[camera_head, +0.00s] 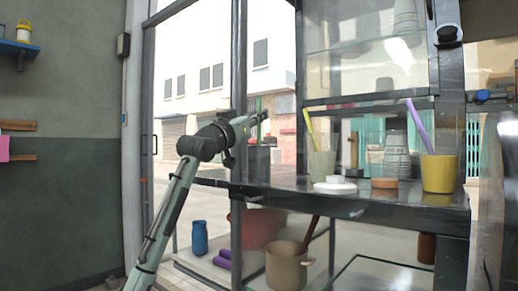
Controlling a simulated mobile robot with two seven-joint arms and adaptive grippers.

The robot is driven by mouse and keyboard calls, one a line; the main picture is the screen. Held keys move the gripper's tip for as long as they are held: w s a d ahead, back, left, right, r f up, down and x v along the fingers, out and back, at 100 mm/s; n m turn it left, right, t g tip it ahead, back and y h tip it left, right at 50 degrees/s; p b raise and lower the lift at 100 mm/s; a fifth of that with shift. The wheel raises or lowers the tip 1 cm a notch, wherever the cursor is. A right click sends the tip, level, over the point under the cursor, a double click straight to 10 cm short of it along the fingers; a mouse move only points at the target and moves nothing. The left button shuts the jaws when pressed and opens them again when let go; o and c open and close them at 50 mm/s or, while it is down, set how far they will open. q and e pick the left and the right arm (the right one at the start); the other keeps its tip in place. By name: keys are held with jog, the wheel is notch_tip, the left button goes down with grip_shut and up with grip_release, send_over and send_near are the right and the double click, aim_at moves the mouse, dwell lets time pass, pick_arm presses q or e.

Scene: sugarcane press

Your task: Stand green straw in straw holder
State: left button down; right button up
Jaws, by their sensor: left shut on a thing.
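My left gripper (258,119) is raised above the left part of the counter. It is shut on the green straw (258,104), which is held about upright with its top showing above the fingers. A dark grey holder (259,163) stands on the counter below the gripper. My right gripper is not in view.
A yellow cup (439,174) with a purple straw (418,126), stacked clear cups (396,155) and a white lid (335,187) stand on the counter (290,193). A dark upright post (237,200) is close to my left arm. A beige pot (286,268) is below.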

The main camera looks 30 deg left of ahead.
pick_arm(q)
jog(key=c, duration=1.6)
grip_release()
jog(key=shift+a+r, duration=0.1)
notch_tip(320, 180, up, 7)
jog(key=p, duration=0.7)
jog(key=shift+r, duration=0.15)
